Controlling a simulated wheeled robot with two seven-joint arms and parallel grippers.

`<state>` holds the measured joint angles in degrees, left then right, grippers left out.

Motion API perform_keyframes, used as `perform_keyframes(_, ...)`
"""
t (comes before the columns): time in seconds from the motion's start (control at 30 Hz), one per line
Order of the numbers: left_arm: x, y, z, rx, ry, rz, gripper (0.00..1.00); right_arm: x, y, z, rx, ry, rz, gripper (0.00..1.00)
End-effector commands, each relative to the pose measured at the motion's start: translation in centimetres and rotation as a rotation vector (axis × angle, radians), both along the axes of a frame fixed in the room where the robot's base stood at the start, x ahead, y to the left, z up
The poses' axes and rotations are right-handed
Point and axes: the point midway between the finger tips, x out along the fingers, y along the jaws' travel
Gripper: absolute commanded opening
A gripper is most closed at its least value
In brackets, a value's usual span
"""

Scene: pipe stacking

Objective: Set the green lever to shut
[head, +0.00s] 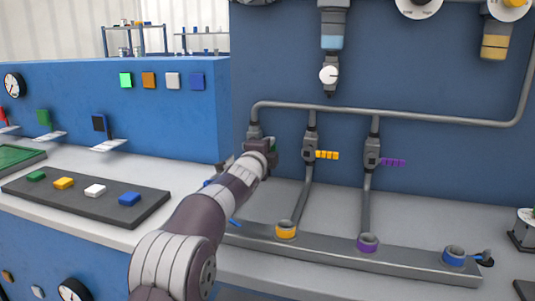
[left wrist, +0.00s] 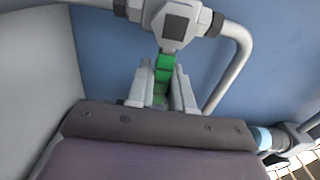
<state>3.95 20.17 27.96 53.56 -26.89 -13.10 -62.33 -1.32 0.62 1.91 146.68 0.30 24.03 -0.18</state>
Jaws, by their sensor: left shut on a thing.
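The green lever (left wrist: 166,66) sticks out from a grey valve body (left wrist: 173,22) in the left wrist view. My left gripper (left wrist: 164,88) has its two fingers on either side of it and is shut on it. In the head view my left arm reaches up to the leftmost pipe valve, and my left gripper (head: 265,150) hides most of that valve. Only a bit of green (head: 272,144) shows there, so the lever's angle is hard to tell. My right gripper is not in view.
A yellow lever (head: 328,155) and a purple lever (head: 393,162) point right from the neighbouring valves. A grey pipe (head: 400,115) runs above them. A rail (head: 320,254) with coloured sockets lies below. A dark tray (head: 103,207) with coloured blocks lies at left.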

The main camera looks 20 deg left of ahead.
Motion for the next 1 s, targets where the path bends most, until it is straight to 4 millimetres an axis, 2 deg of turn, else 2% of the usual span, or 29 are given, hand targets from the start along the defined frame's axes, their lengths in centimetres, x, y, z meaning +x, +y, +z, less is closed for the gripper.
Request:
perform_keyframes(0.13, 0.03, -0.05, -0.43, 0.027, 0.002, -0.001, 0.0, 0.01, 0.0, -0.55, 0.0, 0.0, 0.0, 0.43)
perform_keyframes(0.6, 0.04, -0.04, -0.49, 0.043, 0.004, -0.001, 0.0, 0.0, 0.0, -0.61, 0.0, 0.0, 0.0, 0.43)
perform_keyframes(0.63, 0.04, -0.04, -0.5, 0.043, 0.004, -0.001, 0.24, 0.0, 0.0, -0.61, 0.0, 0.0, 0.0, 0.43)
perform_keyframes(0.7, 0.03, -0.04, -0.48, 0.043, 0.004, -0.001, 0.41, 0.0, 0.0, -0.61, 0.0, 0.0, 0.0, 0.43)
perform_keyframes(1.0, -0.15, -0.01, -0.34, 0.04, 0.001, 0.0, 0.41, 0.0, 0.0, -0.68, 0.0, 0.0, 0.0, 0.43)
